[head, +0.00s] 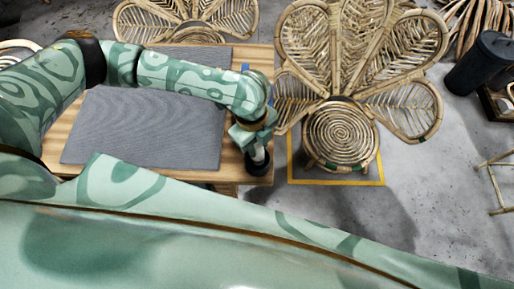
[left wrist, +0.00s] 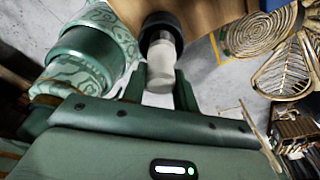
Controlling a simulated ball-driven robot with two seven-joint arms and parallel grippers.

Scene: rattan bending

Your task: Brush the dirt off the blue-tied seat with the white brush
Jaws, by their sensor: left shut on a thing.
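My left gripper (head: 257,148) is at the right end of the wooden table. In the left wrist view its two fingers (left wrist: 160,88) are shut on a white, cylindrical handle, taken to be the white brush (left wrist: 160,70). The brush's other end is at a black round piece (left wrist: 161,27); I cannot tell whether this is its head or a holder. A rattan chair with a round spiral seat (head: 340,134) stands to the right of the gripper, apart from it. The seat also shows in the left wrist view (left wrist: 258,30). Dirt and a blue tie on it cannot be made out. My right gripper is out of view.
A grey mat (head: 145,128) lies on the wooden table (head: 228,178). A yellow floor outline (head: 335,183) runs around the chair. Another rattan chair (head: 190,20) stands behind the table. A dark bin (head: 478,65) stands at the right. Bare floor lies right of the chair.

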